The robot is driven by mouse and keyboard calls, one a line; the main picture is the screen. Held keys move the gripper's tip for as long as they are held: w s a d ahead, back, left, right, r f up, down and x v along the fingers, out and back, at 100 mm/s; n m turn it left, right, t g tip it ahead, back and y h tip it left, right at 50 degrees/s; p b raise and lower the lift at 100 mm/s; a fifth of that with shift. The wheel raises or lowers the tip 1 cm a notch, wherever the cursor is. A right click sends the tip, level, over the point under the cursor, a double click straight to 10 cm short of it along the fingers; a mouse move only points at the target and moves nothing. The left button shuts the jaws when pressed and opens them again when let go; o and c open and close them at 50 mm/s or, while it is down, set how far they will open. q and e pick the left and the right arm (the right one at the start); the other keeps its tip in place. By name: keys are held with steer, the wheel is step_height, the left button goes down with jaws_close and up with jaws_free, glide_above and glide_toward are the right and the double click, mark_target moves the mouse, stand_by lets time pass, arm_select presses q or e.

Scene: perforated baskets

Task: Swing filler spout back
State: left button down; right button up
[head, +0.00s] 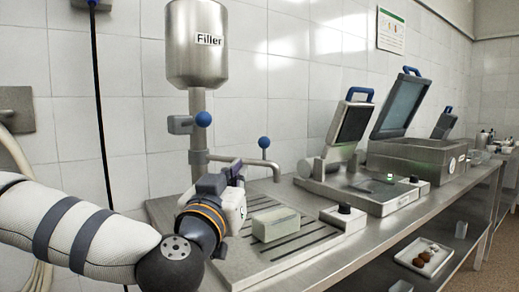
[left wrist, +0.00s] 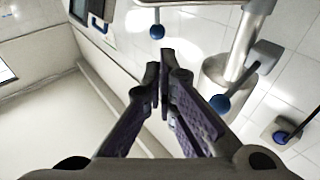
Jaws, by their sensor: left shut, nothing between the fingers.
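The steel filler hopper (head: 197,50), labelled "Filler", stands on a column at the back wall. A side lever with a blue knob (head: 203,119) sits on the column. Below it the spout pipe (head: 272,166) reaches right, with an upright blue knob (head: 264,143) near its end. My left gripper (head: 237,172) is in front of the spout pipe near the column, and hides part of it. In the left wrist view its purple-sided fingers (left wrist: 165,62) are closed together and empty. One blue knob (left wrist: 156,32) shows just beyond the tips, apart from them; another blue knob (left wrist: 220,104) is at right.
A pale block (head: 277,226) sits on the slotted plate (head: 250,262) below the spout. A control box with a black knob (head: 343,216) is to the right. Machines with open lids (head: 350,121) (head: 398,103) stand farther along the counter. A tray (head: 424,257) is on the lower shelf.

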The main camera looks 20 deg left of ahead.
mark_target(261, 144)
arm_select(q)
steer(key=w, duration=0.4)
steer(key=w+r, duration=0.1)
steer(key=w, duration=0.3)
steer(key=w+r+b, duration=0.1)
steer(key=w, duration=0.3)
steer(key=shift+w+a, duration=0.25)
steer(key=shift+a, duration=0.05)
steer(key=shift+w+r, duration=0.3)
steer(key=shift+w, duration=0.4)
arm_select(e)
steer(key=shift+s+f+g, duration=0.3)
steer(key=shift+s+f, duration=0.3)
steer(key=shift+f, duration=0.1)
